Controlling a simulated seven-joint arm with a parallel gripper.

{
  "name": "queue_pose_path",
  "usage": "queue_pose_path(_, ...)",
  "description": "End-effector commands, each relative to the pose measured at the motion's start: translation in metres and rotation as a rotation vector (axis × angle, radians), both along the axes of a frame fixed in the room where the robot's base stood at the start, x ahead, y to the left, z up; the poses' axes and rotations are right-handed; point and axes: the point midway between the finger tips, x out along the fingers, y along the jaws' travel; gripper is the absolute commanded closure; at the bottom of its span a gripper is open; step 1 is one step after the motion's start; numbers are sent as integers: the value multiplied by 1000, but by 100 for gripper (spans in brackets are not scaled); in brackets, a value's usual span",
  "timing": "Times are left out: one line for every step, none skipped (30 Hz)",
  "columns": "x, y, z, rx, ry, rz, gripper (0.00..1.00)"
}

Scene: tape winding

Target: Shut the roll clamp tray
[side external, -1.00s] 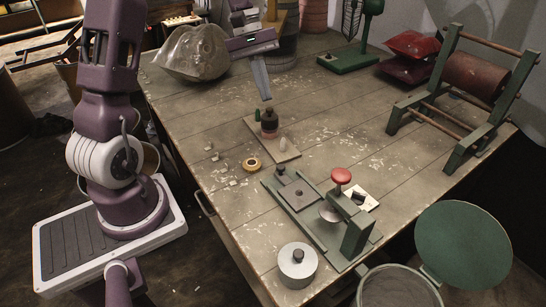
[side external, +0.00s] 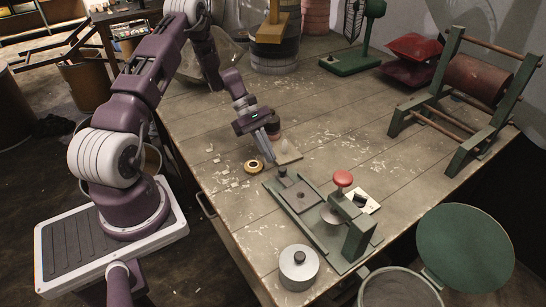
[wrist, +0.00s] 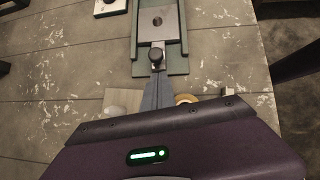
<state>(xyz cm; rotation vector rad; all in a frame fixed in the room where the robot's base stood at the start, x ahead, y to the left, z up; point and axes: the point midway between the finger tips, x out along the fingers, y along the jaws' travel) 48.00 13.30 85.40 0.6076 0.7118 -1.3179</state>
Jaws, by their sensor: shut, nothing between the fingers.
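The roll clamp (side external: 325,240) is a green base on the table with a red-topped press (side external: 343,179) towards its right end. Its tray, a grey plate (side external: 301,196) with a small hole, lies on the left part of the base, out from under the press. A small dark knob (side external: 282,172) stands at the tray's near-arm end; it shows in the wrist view (wrist: 156,56) too. My gripper (side external: 271,159) is shut and empty, pointing down just behind the knob. In the wrist view the fingers (wrist: 158,85) line up with the knob; contact cannot be told.
A yellow tape roll (side external: 254,167) lies close beside my fingers. A lidded grey pot (side external: 298,266) stands at the front edge. A green winding frame (side external: 464,90) stands at the right.

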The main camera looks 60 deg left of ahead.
Motion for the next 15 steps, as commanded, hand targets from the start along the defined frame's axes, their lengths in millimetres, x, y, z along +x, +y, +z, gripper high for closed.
queue_pose_path(1,-7,-1,-2,1,-1,100)
queue_pose_path(1,-10,-1,-1,1,-1,100)
queue_pose_path(2,-14,-2,0,1,-1,100)
queue_pose_path(2,-17,-2,-1,1,0,100)
queue_pose_path(3,-19,-3,0,1,-1,100)
queue_pose_path(3,-20,-3,0,1,-1,100)
queue_pose_path(3,-21,-3,1,0,0,100)
queue_pose_path(3,-22,-3,1,0,0,100)
queue_pose_path(3,-22,-3,1,0,0,100)
queue_pose_path(3,-22,-3,1,0,0,100)
queue_pose_path(4,-22,-3,1,0,0,100)
queue_pose_path(4,-22,-3,1,0,0,100)
queue_pose_path(4,-22,-3,1,0,0,100)
queue_pose_path(4,-22,-3,1,0,0,100)
queue_pose_path(4,-22,-3,1,0,0,100)
